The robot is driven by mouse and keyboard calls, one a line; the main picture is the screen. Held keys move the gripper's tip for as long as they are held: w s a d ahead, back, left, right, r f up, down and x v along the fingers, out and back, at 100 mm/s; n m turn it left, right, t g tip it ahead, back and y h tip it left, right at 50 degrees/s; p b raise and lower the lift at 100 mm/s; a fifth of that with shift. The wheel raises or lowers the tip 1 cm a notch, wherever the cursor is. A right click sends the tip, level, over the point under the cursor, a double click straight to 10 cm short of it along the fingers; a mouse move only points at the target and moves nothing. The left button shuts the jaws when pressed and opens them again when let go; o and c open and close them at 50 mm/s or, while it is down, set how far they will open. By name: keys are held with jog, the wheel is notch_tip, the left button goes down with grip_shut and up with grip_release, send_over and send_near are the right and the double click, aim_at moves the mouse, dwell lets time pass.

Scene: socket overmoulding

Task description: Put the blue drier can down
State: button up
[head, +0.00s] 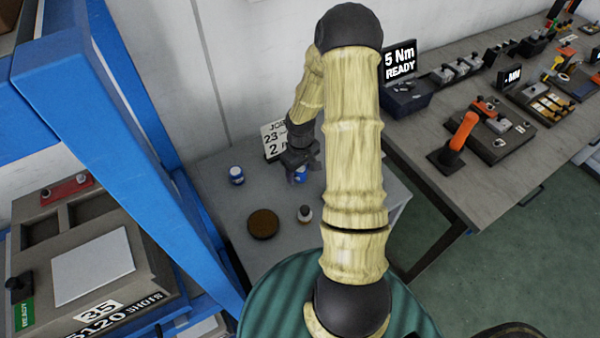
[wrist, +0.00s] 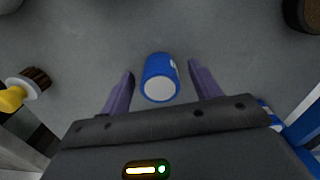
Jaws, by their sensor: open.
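The blue drier can (wrist: 160,68) has a white end and is between my gripper's (wrist: 160,72) two purple fingers in the wrist view. The fingers are spread, with a visible gap on each side of the can. The can appears to stand on the grey table top (wrist: 90,35). In the head view my gripper (head: 300,158) is low over the small grey table (head: 225,205), and the blue can (head: 301,175) shows just below it, partly hidden. A second blue-and-white can (head: 236,175) stands to the left, apart from my gripper.
A round brown dish (head: 263,224) and a small white-and-brown item (head: 305,213) are on the table's near part. A job card (head: 274,140) stands behind my gripper. A yellow-handled brush (wrist: 25,90) is at left in the wrist view. A blue frame (head: 130,110) borders the table's left.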

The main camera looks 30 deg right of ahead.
aim_at(301, 168)
dwell(0.5)
jog(key=c, duration=1.1)
jog(key=shift+c, duration=0.2)
jog(key=shift+w+r, duration=0.1)
jog(key=shift+r, duration=0.45)
notch_tip(301, 168, up, 8)
jog(key=shift+d+r, duration=0.15)
jog(key=shift+r, duration=0.05)
jog(key=shift+s+r, duration=0.2)
jog(key=shift+r, duration=0.1)
jog(key=shift+w+a, duration=0.1)
jog(key=shift+a, duration=0.1)
